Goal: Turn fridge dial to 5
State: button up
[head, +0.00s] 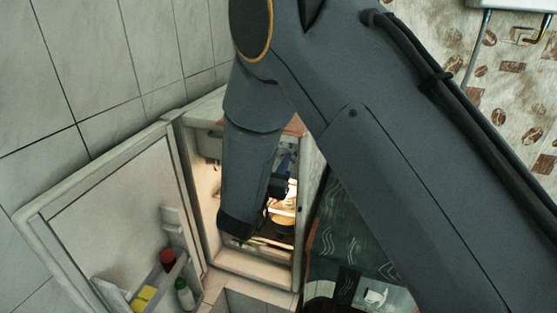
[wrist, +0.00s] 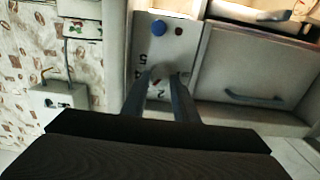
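The fridge dial (wrist: 164,72) is a small, blurred, grey-white knob on a pale control panel (wrist: 196,30) in the wrist view. Dark numbers stand around it: a 5 at its upper left and a 2 below it between my fingers. I cannot make out its pointer. My gripper (wrist: 164,78) has its two dark fingers close together, one on each side of the dial, and their tips appear to touch it. In the head view my arm reaches into the open fridge (head: 247,265) and hides the dial.
A blue round button (wrist: 154,28) and a small red-brown spot (wrist: 178,31) are on the panel. A drawer or flap with a dark handle (wrist: 254,97) is to the right. The open fridge door (head: 110,205) at the left holds jars. A dark counter (head: 350,235) is at the right.

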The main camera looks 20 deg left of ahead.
jog(key=c, duration=0.3)
jog(key=shift+m, duration=0.3)
jog(key=m+b, duration=0.2)
jog(key=m, duration=0.1)
jog(key=shift+m+b, duration=0.3)
jog(key=shift+b, duration=0.1)
jog(key=m+b, duration=0.3)
jog(key=m, duration=0.1)
jog(key=shift+f+m, duration=0.1)
jog(key=shift+m, duration=0.2)
jog(key=m+b, duration=0.5)
jog(key=shift+d+f+b, duration=0.1)
jog(key=shift+b, duration=0.25)
jog(key=m+b, duration=0.4)
